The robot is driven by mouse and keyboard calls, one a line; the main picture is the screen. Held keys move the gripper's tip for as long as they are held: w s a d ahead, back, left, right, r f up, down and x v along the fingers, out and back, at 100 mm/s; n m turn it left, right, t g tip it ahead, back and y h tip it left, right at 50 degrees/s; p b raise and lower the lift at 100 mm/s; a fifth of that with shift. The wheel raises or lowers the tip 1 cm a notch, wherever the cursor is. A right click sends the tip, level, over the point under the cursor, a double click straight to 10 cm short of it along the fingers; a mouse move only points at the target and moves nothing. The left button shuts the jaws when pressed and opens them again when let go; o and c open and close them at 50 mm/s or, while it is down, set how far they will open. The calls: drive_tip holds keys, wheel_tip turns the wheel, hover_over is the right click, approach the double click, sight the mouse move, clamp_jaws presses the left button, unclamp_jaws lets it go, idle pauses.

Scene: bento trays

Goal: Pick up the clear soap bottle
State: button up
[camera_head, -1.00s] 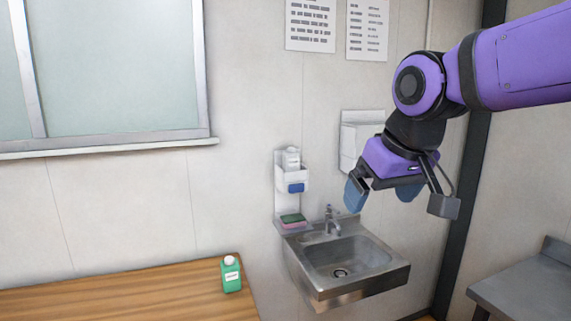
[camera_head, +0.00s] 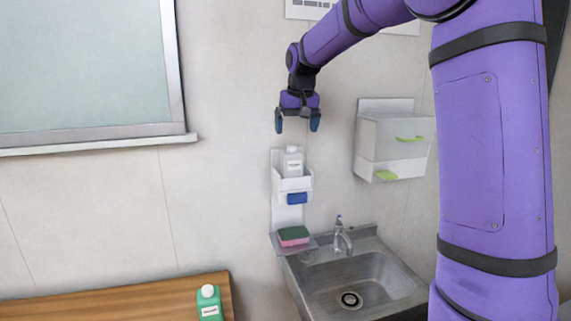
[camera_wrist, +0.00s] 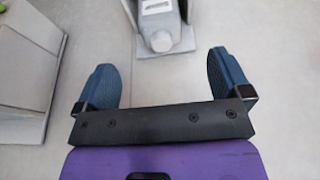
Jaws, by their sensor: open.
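The clear soap bottle (camera_head: 292,160), pale with a white cap and a label, stands upright in a white wall holder (camera_head: 293,183) above the sink. In the wrist view the bottle (camera_wrist: 161,22) shows at the top centre, beyond the fingertips and between their lines. My gripper (camera_head: 298,122) is open and empty, just above the bottle, fingers pointing down; its two blue finger pads show apart in the wrist view (camera_wrist: 163,75). The bottle's lower part is hidden by the holder.
A blue item (camera_head: 297,198) sits on the holder's front. Below are a pink and green sponge (camera_head: 293,236) and a metal sink (camera_head: 350,285) with a tap. A white wall box (camera_head: 392,145) hangs to the right. A green bottle (camera_head: 209,303) stands on the wooden counter (camera_head: 120,303).

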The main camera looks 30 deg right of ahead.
sight(292, 152)
drive_tip(key=x, duration=0.4)
drive_tip(key=w+x, duration=0.1)
drive_tip(key=x, duration=0.6)
drive_tip(key=shift+w+d+f, duration=0.1)
drive_tip(key=shift+w+d, duration=0.1)
drive_tip(key=shift+w, duration=0.25)
drive_tip(key=c, duration=1)
